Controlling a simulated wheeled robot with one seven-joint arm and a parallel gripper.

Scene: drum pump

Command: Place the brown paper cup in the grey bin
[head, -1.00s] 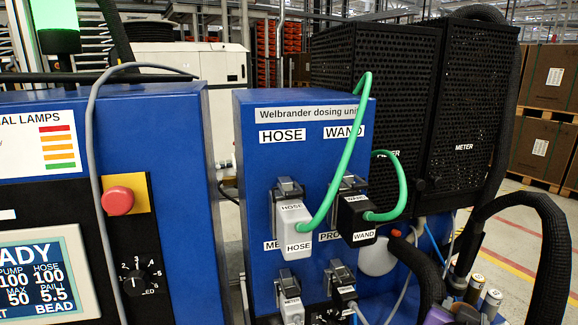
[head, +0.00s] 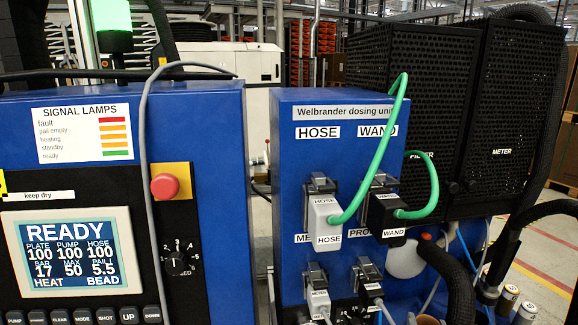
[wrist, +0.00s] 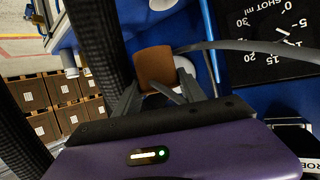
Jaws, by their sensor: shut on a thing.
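My gripper (wrist: 160,98) shows in the wrist view, with its purple body along the bottom and its two grey fingers pointing up the picture. It is shut on the brown paper cup (wrist: 154,64), which sits between the fingertips, in front of the blue machine. A finger covers part of the cup's lower side. I cannot make out a grey bin in either view.
A grey cable (wrist: 250,47) runs beside the cup, near a black dial panel (wrist: 265,65). The blue dosing unit (head: 290,200) carries HOSE and WAND plugs with green cables (head: 375,150). A red button (head: 164,187) is at left. Stacked boxes (wrist: 62,88) stand beyond.

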